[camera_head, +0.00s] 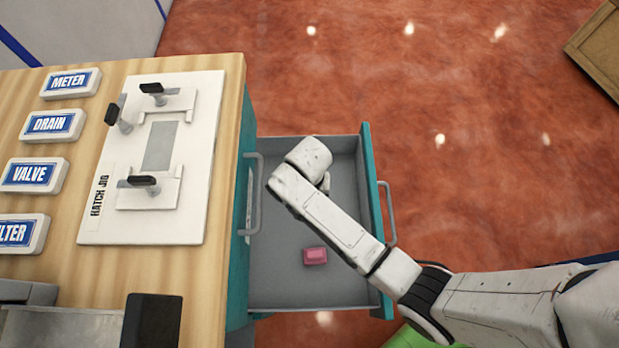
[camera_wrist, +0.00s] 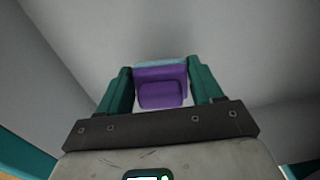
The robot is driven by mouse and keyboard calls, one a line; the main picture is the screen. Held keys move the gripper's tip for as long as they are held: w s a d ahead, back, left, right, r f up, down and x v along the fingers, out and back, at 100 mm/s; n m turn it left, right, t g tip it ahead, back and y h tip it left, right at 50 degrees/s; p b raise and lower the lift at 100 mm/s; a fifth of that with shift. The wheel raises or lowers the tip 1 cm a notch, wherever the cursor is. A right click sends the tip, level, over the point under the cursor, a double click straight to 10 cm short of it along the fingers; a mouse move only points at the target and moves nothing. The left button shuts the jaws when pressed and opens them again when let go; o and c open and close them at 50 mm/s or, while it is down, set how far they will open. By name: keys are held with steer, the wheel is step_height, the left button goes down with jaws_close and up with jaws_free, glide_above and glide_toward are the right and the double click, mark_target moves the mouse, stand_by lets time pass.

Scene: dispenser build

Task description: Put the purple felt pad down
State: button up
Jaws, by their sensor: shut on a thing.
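The purple felt pad (camera_wrist: 161,93) sits between the two green fingers of my gripper (camera_wrist: 160,88) in the wrist view. My gripper is shut on it. Behind the pad the wrist view shows grey drawer surfaces; I cannot tell whether the pad touches them. In the head view my arm reaches over the open drawer (camera_head: 280,285), and its wrist end is above the drawer's far half. The gripper and the pad are hidden there under my arm.
A pink block (camera_head: 315,256) lies in the drawer's near half. The drawer has a teal front with a grey handle (camera_head: 388,213). The wooden worktop (camera_head: 215,275) at left carries the white hatch jig (camera_head: 100,225) and labelled plates (camera_head: 52,125). Open red floor lies beyond.

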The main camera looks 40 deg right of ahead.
steer(key=shift+s+f, duration=0.1)
steer(key=shift+f, duration=1.1)
steer(key=shift+f, duration=0.4)
steer(key=o, duration=1.4)
steer(key=shift+b, duration=0.55)
steer(key=r+p, duration=0.1)
steer(key=r, duration=0.2)
steer(key=r+p, duration=0.1)
steer(key=r, duration=0.3)
steer(key=s+r+p, duration=0.1)
steer(key=r, duration=0.3)
steer(key=shift+s+r+p, duration=0.1)
steer(key=shift+p, duration=0.25)
steer(key=s+d+r+n, duration=0.2)
steer(key=s, duration=0.3)
steer(key=s+d+r+n, duration=0.2)
steer(key=s+d+n, duration=0.1)
steer(key=s, duration=0.2)
steer(key=s+d+r+n+t, duration=0.1)
steer(key=s+d+r+n, duration=0.1)
steer(key=s, duration=0.3)
steer(key=shift+s+d+r+n, duration=0.2)
steer(key=shift+d+r+n, duration=0.1)
steer(key=shift+d+r, duration=0.2)
